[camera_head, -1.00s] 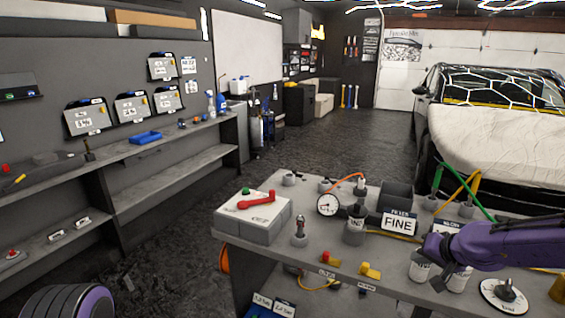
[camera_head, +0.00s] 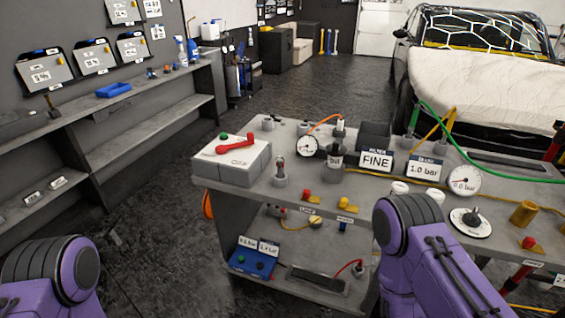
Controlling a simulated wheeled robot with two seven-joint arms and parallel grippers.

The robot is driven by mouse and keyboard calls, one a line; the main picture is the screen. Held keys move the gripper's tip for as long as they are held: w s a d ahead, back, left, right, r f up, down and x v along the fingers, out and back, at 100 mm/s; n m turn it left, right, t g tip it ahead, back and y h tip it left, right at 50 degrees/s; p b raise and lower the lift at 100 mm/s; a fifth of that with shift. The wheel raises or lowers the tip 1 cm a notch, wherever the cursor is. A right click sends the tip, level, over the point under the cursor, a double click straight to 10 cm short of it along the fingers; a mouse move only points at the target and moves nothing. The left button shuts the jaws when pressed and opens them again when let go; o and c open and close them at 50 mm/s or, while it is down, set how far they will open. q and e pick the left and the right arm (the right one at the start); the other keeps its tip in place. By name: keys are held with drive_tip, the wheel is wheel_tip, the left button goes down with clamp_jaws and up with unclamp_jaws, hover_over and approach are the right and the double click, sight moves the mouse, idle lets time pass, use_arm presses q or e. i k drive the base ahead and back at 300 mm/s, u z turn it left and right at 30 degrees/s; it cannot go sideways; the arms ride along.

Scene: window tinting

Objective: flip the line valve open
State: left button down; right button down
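Several small valves sit along the front edge of the grey bench (camera_head: 225,187). One has a red knob on a yellow body (camera_head: 308,197) above a small label (camera_head: 308,211), and beside it is a yellow valve (camera_head: 345,204) above another label (camera_head: 346,220). The label print is too small to read surely, so I cannot tell which is the line valve. A third red-and-yellow valve (camera_head: 528,243) sits at the bench's right. My purple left arm shows at bottom left and my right arm at bottom centre-right, before the bench. Neither gripper's fingers show.
A blue box (camera_head: 250,262) is on the lower shelf. A covered car (camera_head: 480,80) stands behind.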

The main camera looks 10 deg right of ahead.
sight(306, 194)
drive_tip(key=u, duration=2.1)
drive_tip(key=k, duration=0.25)
drive_tip(key=z, duration=1.7)
drive_tip(key=i, duration=0.6)
drive_tip(key=z, duration=0.65)
